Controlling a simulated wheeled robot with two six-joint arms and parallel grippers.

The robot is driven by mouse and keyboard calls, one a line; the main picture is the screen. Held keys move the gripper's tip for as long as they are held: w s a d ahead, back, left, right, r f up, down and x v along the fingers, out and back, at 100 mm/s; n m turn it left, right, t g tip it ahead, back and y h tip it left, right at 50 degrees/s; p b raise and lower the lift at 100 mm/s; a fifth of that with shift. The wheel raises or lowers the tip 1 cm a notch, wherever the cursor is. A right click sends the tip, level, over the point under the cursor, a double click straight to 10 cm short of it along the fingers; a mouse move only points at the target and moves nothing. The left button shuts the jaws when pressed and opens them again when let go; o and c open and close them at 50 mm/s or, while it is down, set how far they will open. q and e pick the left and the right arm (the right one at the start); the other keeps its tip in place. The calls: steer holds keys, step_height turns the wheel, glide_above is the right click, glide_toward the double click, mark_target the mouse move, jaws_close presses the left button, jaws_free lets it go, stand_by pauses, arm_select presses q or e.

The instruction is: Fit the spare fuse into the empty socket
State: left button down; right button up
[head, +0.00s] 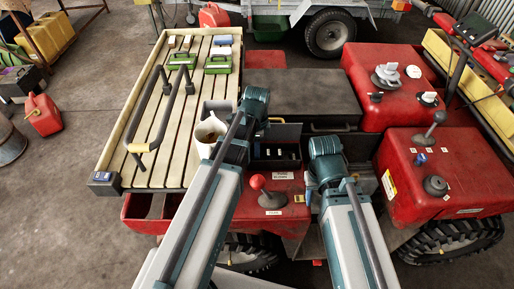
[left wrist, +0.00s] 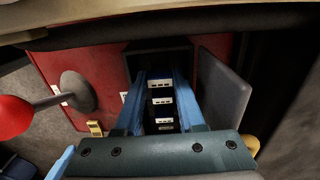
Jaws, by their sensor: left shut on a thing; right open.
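The fuse box is an open dark recess (head: 275,162) in the red body, with several small pale-topped fuses in a row; its swung-out lid (left wrist: 226,90) shows in the left wrist view. My left gripper (head: 258,150) reaches in from the left at the box. In the left wrist view its blue fingers (left wrist: 163,78) stand either side of the row of fuses (left wrist: 161,100). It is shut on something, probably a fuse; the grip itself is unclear. The empty socket cannot be made out. My right gripper (head: 309,192) is open, right of the box, partly hidden by its arm.
A red-knobbed lever (head: 257,182) stands just below the box; its ball also shows in the left wrist view (left wrist: 14,117). A yellow piece (left wrist: 95,128) is on the red panel. Red tanks (head: 390,85) stand right.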

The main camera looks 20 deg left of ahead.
arm_select(q)
steer(key=shift+f+b, duration=0.9)
steer(key=shift+f, duration=0.15)
steer(key=shift+c, duration=2.2)
jaws_free()
steer(key=shift+r, duration=0.15)
steer(key=shift+r, duration=0.1)
step_height(320, 180, up, 14)
steer(key=p, duration=1.4)
steer(key=shift+f, duration=0.2)
